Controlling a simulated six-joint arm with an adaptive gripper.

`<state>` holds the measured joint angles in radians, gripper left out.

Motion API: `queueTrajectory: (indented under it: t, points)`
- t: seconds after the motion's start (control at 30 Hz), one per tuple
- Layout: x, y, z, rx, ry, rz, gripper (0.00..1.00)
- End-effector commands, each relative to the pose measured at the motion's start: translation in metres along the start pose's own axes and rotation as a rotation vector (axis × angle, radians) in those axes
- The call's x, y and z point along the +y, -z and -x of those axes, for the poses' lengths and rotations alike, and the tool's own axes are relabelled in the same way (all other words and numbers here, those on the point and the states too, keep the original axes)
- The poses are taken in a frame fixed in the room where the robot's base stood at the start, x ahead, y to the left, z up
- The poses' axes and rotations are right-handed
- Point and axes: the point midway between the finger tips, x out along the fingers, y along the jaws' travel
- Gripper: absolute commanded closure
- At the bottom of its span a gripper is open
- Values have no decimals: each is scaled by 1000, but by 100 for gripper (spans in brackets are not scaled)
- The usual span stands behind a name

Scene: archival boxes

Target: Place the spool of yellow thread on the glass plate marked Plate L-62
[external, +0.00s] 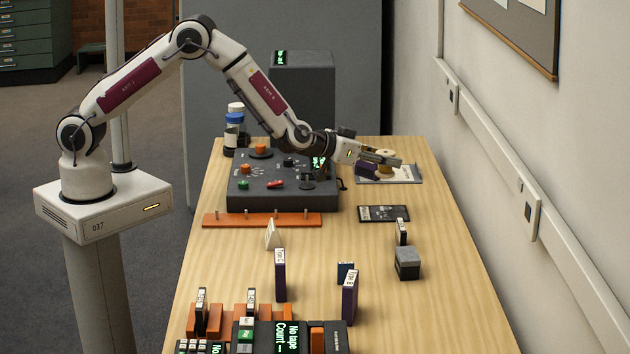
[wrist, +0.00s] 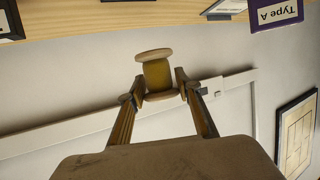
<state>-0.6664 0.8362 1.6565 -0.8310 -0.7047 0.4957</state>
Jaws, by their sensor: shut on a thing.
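The spool of yellow thread (wrist: 156,75) has pale wooden flanges and sits between the two fingertips of my gripper (wrist: 160,92) in the wrist view. In the external view the spool (external: 385,154) is at the end of my gripper (external: 388,160), held above the far right part of the table. A dark flat plate with a pale picture (external: 383,213) lies on the table nearer the camera. A paler flat piece (external: 403,176) lies below and behind the gripper. I cannot read the name Plate L-62 on either.
A dark control console (external: 283,190) stands left of the gripper, with an orange strip (external: 262,220) before it. A purple box (external: 366,169) stands close by the gripper. A grey block (external: 407,263) and upright tape boxes (external: 350,298) stand nearer the camera. The wall (external: 560,150) bounds the right side.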

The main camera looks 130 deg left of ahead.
Motion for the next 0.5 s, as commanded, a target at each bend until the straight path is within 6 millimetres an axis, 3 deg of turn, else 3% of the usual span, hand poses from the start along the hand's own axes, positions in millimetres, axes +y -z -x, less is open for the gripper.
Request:
queueTrajectory:
  t: [0.5]
  points:
    - [1,-6,-1,-1,-3,-2,87]
